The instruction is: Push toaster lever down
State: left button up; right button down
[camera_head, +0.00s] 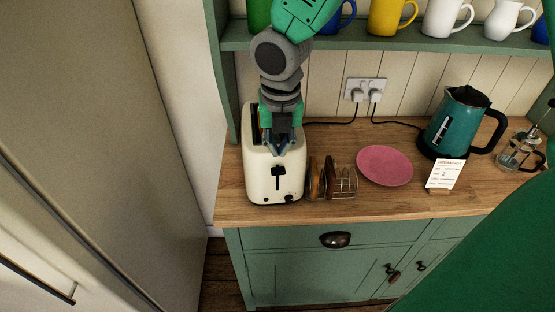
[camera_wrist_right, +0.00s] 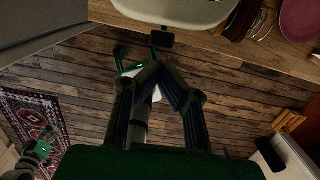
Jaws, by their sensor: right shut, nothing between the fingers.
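The cream toaster (camera_head: 263,183) stands on the wooden counter at the left; the lower part of it shows at the top of the right wrist view (camera_wrist_right: 180,10). Its black lever (camera_head: 278,171) is on the front face, near the upper part of a dark slot; it also shows in the right wrist view as a dark block (camera_wrist_right: 161,39). My right gripper (camera_head: 279,150) is shut and empty, pointing down at the toaster's upper front edge, just above the lever. In the right wrist view its fingertips (camera_wrist_right: 155,68) meet below the lever in the picture. Contact cannot be told.
A toast rack (camera_head: 345,183) with toast stands close to the toaster's right. Further right are a pink plate (camera_head: 385,166), a teal kettle (camera_head: 458,122), a small card (camera_head: 445,174) and a glass press (camera_head: 519,152). A mug shelf (camera_head: 400,44) runs above the counter.

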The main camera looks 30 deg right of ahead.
aim_at(278, 171)
jog(key=shift+w+d+r+n, duration=0.15)
jog(key=shift+r+n, duration=0.15)
jog(key=shift+r, duration=0.2)
jog(key=shift+f, duration=0.15)
jog(key=shift+w+d+f, duration=0.1)
jog(key=shift+w+f, duration=0.05)
jog(key=shift+f, duration=1.55)
jog(key=shift+w+f, duration=0.15)
jog(key=shift+f, duration=1.5)
notch_tip(278, 171, down, 6)
jog(key=s+a+b, duration=0.1)
jog(key=s+b, duration=0.1)
jog(key=shift+s+a, duration=0.25)
jog(key=shift+s, duration=0.15)
